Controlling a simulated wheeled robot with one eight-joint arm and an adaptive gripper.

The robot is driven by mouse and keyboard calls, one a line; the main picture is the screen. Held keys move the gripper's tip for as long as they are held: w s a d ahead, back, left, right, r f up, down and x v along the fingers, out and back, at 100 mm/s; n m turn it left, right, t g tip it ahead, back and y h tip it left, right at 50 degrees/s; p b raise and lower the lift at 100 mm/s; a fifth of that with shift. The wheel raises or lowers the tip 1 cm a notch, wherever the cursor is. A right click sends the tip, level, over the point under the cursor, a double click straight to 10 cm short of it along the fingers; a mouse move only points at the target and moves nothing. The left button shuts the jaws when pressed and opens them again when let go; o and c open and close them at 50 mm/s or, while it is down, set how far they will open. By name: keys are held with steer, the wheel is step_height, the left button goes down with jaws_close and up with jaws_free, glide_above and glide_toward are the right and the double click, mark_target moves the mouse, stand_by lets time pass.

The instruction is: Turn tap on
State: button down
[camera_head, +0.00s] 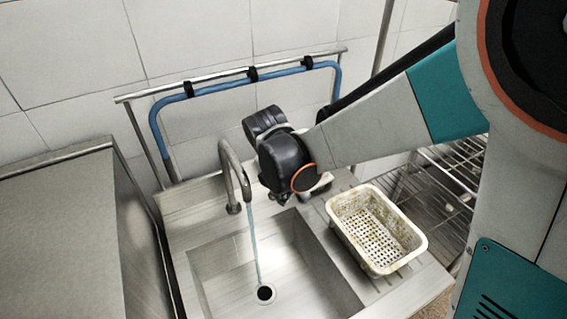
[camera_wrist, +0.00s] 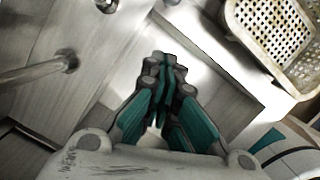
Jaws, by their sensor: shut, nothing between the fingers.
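The metal tap (camera_head: 235,172) has a curved spout and stands at the back edge of the sink (camera_head: 215,262). A thin bluish stream (camera_head: 254,240) runs from the spout down to the drain (camera_head: 265,293). My gripper is beside the tap, to its right, above the sink's back edge; my dark wrist hides most of it in the head view. In the wrist view my gripper (camera_wrist: 165,68) is shut and empty, its fingertips together. A grey metal tube, apparently the tap (camera_wrist: 35,73), shows at the left there, apart from the fingers. I cannot make out a tap handle.
A perforated basket (camera_head: 415,236) stands on the drainboard right of the sink; it also shows in the wrist view (camera_wrist: 238,22). A blue hose (camera_head: 207,86) hangs on a rail behind. A metal counter (camera_head: 55,235) is at left, a wire rack (camera_head: 440,185) at right.

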steer(key=w+d+f+b, duration=0.3)
steer(key=w+f, duration=0.1)
steer(key=f, duration=0.4)
steer(key=shift+d, duration=0.4)
steer(key=shift+w, duration=0.1)
steer(key=shift+w+d, duration=0.4)
steer(key=shift+d, duration=0.15)
